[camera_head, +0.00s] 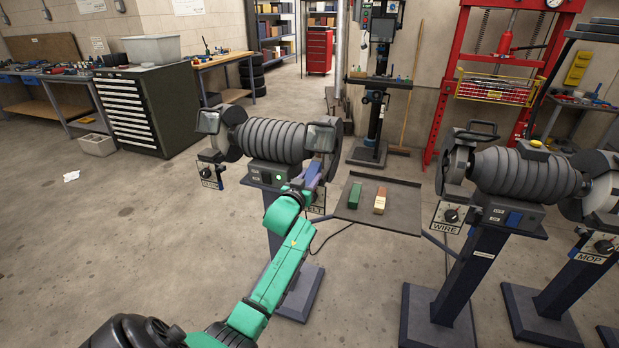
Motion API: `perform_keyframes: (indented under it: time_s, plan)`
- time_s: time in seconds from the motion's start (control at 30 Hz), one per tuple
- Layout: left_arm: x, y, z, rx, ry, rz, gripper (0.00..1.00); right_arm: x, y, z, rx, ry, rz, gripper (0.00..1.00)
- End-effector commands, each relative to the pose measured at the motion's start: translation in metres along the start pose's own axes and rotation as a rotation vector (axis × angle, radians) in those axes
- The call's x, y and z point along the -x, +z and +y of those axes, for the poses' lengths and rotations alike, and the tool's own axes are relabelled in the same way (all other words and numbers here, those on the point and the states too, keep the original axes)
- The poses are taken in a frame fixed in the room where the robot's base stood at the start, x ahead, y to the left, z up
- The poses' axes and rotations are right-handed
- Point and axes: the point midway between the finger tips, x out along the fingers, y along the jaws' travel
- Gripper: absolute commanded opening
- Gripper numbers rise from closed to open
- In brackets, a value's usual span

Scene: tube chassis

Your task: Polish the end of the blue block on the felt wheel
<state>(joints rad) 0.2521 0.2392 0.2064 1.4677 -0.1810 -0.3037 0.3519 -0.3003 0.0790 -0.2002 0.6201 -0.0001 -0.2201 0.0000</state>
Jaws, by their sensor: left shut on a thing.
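My left arm reaches up to the right end of the left bench grinder. The left gripper (303,184) is there, shut on the blue block (313,172), which shows small and partly hidden. The block is held up close to the wheel at that end, under the clear shield (320,138). The sign below (318,207) is partly covered by my arm, and only "LT" can be read, which fits the felt wheel. The wheel is mostly hidden, and I cannot tell whether the block touches it. My right gripper is not in view.
Another grinder (525,172), with a WIRE sign (448,217) and a MOP sign (591,250), stands further right. Open floor (130,250) lies left.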

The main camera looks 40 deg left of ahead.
Motion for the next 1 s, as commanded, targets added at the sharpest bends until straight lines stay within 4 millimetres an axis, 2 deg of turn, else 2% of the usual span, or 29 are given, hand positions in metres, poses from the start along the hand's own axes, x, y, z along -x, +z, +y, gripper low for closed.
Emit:
perform_keyframes:
  time_s: [0.23, 0.8, 1.0]
  plan:
    - [0.003, 0.002, 0.001, 0.001, 0.001, -0.006, 0.0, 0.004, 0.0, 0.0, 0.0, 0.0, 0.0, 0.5]
    - [0.072, 0.003, 0.0, 0.001, 0.0, -0.001, 0.0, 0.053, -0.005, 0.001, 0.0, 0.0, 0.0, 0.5]
    - [0.08, 0.006, 0.0, 0.0, 0.0, 0.002, 0.0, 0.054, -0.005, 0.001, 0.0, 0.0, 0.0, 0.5]
